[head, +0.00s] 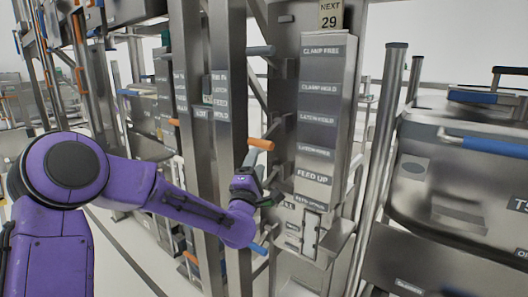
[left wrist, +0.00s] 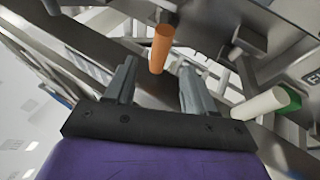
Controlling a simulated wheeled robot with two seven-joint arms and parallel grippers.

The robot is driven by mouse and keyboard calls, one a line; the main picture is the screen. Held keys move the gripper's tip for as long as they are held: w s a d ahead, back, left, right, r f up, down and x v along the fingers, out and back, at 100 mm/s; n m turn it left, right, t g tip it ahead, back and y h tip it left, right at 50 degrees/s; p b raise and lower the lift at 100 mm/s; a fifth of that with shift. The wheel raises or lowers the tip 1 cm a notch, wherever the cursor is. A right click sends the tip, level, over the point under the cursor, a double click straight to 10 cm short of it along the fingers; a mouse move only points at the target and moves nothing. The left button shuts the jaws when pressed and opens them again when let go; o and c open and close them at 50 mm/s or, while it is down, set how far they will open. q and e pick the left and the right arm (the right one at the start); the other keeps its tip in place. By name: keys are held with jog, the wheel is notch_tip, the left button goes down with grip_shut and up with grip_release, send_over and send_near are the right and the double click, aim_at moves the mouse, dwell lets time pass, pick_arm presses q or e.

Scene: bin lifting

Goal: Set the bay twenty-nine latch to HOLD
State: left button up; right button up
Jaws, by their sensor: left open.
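The bay sign reading NEXT 29 (head: 330,14) tops a grey column (head: 318,110) with stacked labels, among them CLAMP FREE, CLAMP HOLD, FEED UP and blurred latch labels. An orange-ended lever (head: 260,144) sticks out left of the column, beside the blurred latch labels. My left gripper (head: 248,172) is just below this lever. In the left wrist view, an orange handle (left wrist: 162,48) lies ahead, between the lines of the open fingers of my left gripper (left wrist: 158,76). The fingers look empty; I cannot tell whether they touch it. My right gripper is not in view.
A white handle with a green base (left wrist: 264,104) is right of the fingers. Upright steel posts (head: 228,100) stand close to my left forearm. A grey bin (head: 460,180) stands at right.

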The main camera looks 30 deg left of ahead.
aim_at(264, 141)
pick_arm(q)
jog(key=p+x, duration=0.2)
jog(key=x, duration=0.8)
jog(key=shift+w, duration=0.2)
jog(key=shift+d, duration=0.1)
grip_shut()
